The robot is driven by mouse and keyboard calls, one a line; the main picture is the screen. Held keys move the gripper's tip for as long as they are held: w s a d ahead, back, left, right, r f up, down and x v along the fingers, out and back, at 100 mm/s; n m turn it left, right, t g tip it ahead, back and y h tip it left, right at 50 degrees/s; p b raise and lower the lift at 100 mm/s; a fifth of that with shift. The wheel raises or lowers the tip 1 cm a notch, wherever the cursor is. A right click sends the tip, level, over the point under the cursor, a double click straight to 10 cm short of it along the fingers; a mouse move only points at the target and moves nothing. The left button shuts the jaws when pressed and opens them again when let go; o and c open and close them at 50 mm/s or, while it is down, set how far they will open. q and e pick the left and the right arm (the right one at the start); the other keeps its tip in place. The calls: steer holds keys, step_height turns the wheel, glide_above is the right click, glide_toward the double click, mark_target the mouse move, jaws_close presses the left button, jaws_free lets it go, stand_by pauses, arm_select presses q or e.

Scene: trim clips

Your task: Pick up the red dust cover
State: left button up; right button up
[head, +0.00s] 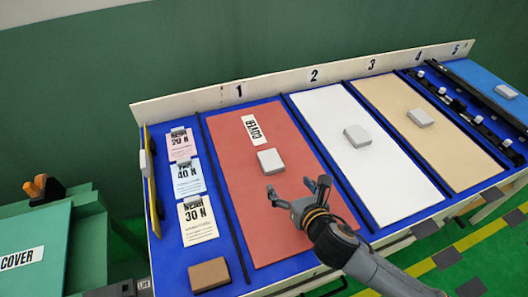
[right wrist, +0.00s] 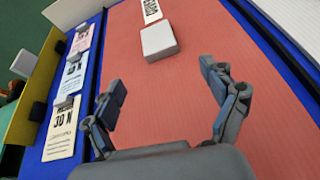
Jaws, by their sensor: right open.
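The red dust cover (head: 240,200) is a flat red panel lying in the bay marked 1 of the blue-floored table. It has a white label reading COVER (head: 254,130) near its far end and a light grey block (head: 270,161) on it. My right gripper (head: 296,190) is open and empty over the panel, short of the grey block. In the right wrist view the red panel (right wrist: 165,105) fills the space between the open fingers (right wrist: 161,78), with the grey block (right wrist: 158,40) beyond them. My left gripper is not in view.
A white panel (head: 390,184) and a tan panel (head: 450,160) lie to the right, each with a grey block. Cards (head: 188,179) and a brown block (head: 209,274) lie left. A green COVER-labelled surface (head: 40,230) stands farther left. A white back rail (head: 190,103) edges the table.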

mark_target(271, 160)
steer(key=shift+w+a+f+n, duration=0.1)
steer(key=shift+w+a+n, duration=0.15)
steer(key=shift+w, duration=0.2)
steer(key=shift+w+a+f+n, duration=0.1)
steer(key=shift+w+a+n, duration=0.05)
steer(key=shift+w+n, duration=0.25)
steer(key=x, duration=0.6)
steer(key=shift+w+a, duration=0.2)
steer(key=shift+w, duration=0.15)
steer(key=shift+x, duration=0.75)
steer(key=x, duration=0.4)
steer(key=shift+w+r, duration=0.1)
steer(key=shift+w, duration=0.1)
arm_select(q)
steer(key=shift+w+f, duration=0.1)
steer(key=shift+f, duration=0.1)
arm_select(e)
steer(key=c, duration=0.3)
steer(key=shift+r, duration=0.1)
steer(key=c, duration=1.2)
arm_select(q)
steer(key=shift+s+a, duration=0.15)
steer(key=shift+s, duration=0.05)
